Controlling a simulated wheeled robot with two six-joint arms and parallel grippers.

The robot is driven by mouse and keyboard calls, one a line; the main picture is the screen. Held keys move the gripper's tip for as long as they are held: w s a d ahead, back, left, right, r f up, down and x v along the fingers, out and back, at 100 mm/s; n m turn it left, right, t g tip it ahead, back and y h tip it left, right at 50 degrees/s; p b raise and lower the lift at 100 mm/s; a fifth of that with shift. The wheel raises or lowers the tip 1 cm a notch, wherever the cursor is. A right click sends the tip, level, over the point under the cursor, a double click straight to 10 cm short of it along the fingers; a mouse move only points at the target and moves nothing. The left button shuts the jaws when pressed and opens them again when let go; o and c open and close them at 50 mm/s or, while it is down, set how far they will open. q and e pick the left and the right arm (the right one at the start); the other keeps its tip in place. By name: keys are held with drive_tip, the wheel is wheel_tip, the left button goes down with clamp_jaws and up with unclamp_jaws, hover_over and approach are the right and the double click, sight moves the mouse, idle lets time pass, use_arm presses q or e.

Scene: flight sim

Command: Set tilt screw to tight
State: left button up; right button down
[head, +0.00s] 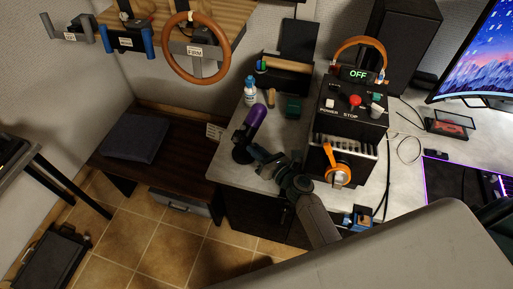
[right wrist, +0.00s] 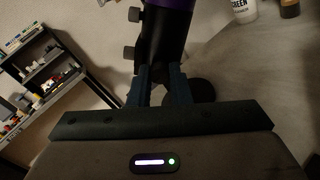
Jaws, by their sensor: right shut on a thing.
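A microphone with a purple head (head: 256,116) and a black lower body leans on a round dark base (head: 241,154) near the desk's left edge. My right gripper (head: 255,152) reaches to its lower part from the right. In the right wrist view, my right gripper (right wrist: 159,82) has its two fingers on either side of the black microphone body (right wrist: 166,42), shut on it. Two small dark knobs stick out on the left of that body, an upper knob (right wrist: 134,14) and a lower knob (right wrist: 129,52). I cannot tell which is the tilt screw. My left gripper is out of view.
A white and blue bottle (head: 250,91) stands behind the microphone. A dark bench (head: 170,165) with a cushion is at the left.

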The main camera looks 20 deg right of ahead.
drive_tip(key=shift+f+m, duration=0.1)
drive_tip(key=shift+m, duration=0.5)
drive_tip(key=c, duration=1.3)
unclamp_jaws()
drive_tip(key=shift+c, duration=0.2)
drive_tip(key=b+v, duration=0.3)
drive_tip(key=v, duration=0.7)
drive_tip(key=shift+f, duration=0.1)
drive_tip(key=shift+s+d, duration=0.15)
drive_tip(key=shift+s, duration=0.25)
